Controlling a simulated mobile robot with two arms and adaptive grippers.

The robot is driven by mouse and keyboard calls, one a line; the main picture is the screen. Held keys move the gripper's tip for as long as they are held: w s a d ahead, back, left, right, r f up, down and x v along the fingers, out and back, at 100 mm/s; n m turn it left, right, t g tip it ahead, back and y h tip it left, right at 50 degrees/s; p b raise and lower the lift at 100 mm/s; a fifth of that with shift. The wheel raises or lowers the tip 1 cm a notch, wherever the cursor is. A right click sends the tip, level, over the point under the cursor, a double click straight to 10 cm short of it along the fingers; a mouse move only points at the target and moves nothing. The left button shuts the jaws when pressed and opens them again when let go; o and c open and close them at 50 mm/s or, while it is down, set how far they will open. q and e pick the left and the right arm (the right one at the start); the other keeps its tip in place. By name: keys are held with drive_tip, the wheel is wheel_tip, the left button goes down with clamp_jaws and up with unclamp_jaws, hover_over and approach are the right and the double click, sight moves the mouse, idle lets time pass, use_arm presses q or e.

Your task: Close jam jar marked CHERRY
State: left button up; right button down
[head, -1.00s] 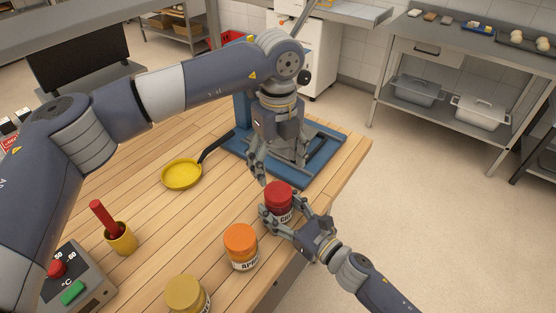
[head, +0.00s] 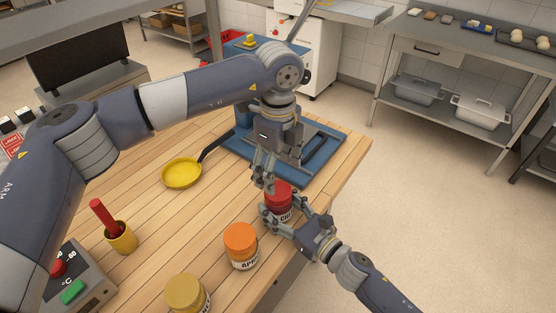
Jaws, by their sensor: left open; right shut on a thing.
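My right gripper (head: 277,218) is shut around the jar's body from the right. My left gripper (head: 265,182) points down at the lid's upper left edge, fingers apart. It covers part of the lid, and I cannot tell whether the fingers touch it. How tightly the lid sits cannot be seen.
An orange-lidded jar (head: 241,246) and a yellow-lidded jar (head: 187,294) stand nearer the front. A yellow pan (head: 182,173), a cup with a red-handled tool (head: 121,238) and a control box (head: 75,280) are to the left. A blue stand (head: 318,168) is behind the cherry jar.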

sight(278, 190)
use_arm(q)
drive_tip(key=shift+f, duration=2.8)
drive_tip(key=shift+c, duration=0.3)
